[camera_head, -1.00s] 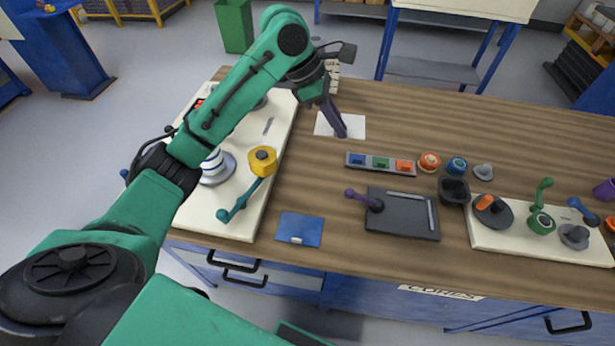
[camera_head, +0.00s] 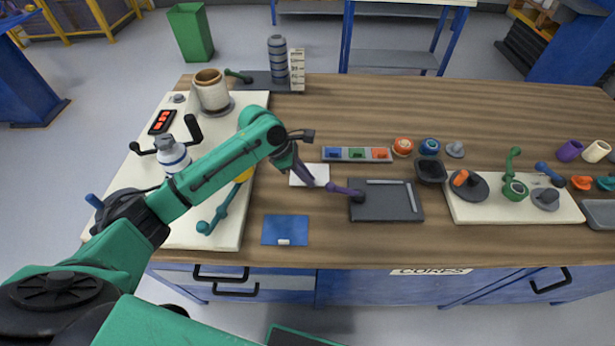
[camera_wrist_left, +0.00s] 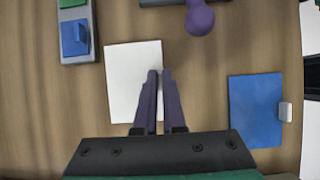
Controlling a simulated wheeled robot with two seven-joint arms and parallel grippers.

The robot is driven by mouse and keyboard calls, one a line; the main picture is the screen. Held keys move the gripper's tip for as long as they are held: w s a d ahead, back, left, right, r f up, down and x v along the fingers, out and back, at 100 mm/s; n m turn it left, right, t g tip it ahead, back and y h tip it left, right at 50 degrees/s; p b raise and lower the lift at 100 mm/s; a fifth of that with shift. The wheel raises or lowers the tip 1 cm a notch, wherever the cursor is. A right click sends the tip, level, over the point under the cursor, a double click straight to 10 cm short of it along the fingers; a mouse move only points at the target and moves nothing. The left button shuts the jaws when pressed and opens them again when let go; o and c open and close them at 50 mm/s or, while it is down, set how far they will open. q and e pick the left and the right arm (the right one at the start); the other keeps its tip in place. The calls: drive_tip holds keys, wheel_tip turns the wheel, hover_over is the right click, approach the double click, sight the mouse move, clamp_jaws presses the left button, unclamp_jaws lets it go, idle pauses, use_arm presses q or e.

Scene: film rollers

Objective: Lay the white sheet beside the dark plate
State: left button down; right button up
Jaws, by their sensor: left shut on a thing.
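The white sheet (camera_head: 299,177) is at the left of the dark plate (camera_head: 400,210), with a small gap of wood between them. My left gripper (camera_head: 308,183) is shut on the sheet. In the left wrist view the sheet (camera_wrist_left: 124,85) looks flat, and the closed purple fingertips (camera_wrist_left: 159,74) are at its right edge. I cannot tell whether it touches the table or is just above it. The plate has a purple-knobbed handle (camera_head: 342,190) pointing toward the sheet. My right gripper is not in view.
A tray of coloured blocks (camera_head: 350,149) lies behind the sheet. A blue pad (camera_head: 285,230) lies in front. A cream board (camera_head: 222,234) with rollers stands at the left, and another board (camera_head: 480,213) at the right.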

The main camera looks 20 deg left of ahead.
use_arm(q)
drive_tip(key=shift+a+f, duration=0.1)
drive_tip(key=shift+f, duration=0.05)
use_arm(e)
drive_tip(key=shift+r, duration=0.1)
use_arm(q)
drive_tip(key=c, duration=1.4)
unclamp_jaws()
drive_tip(key=o, duration=0.4)
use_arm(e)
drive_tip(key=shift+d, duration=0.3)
use_arm(q)
drive_tip(key=v, duration=1.2)
